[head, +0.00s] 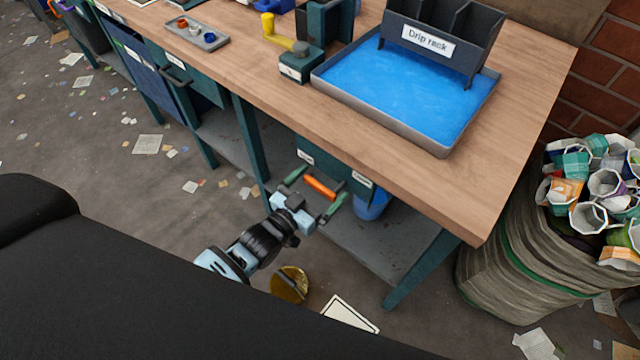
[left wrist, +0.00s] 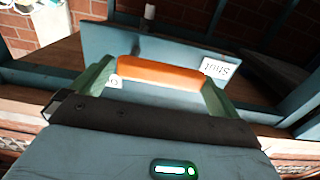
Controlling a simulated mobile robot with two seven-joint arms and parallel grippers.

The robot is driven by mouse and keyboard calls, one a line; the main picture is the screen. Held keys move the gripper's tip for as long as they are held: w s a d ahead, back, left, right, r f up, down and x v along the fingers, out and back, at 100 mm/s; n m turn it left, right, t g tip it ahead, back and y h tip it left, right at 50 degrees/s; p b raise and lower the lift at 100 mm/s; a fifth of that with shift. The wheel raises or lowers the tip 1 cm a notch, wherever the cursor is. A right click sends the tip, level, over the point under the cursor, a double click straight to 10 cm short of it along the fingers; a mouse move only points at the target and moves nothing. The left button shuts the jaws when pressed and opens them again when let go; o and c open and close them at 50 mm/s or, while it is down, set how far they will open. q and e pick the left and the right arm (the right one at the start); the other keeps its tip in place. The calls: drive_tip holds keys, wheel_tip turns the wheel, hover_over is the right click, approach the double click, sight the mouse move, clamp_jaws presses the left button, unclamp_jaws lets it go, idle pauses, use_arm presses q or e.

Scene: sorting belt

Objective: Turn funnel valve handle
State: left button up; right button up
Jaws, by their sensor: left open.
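The orange valve handle (head: 320,187) is a short bar below the table's front edge, in front of a dark teal panel (head: 340,160). My left gripper (head: 314,192) is open, with its green fingers at the two ends of the bar. In the left wrist view the orange handle (left wrist: 160,72) lies crosswise between the fingers of the left gripper (left wrist: 155,88). I cannot tell if they touch it. A white label reading "Shut" (left wrist: 220,68) shows upside down near the right finger. The funnel itself is not clearly visible. My right gripper is not in view.
The wooden table (head: 520,130) holds a blue-filled tray (head: 440,148) with a drip rack (head: 435,45). A blue container (head: 372,205) stands under the panel on the lower shelf (head: 385,245). A full basket (head: 510,255) stands right. Paper scraps litter the floor.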

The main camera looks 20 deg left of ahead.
use_arm(q)
drive_tip(key=shift+w+d, duration=0.1)
drive_tip(key=shift+w, duration=0.2)
drive_tip(key=c, duration=1.2)
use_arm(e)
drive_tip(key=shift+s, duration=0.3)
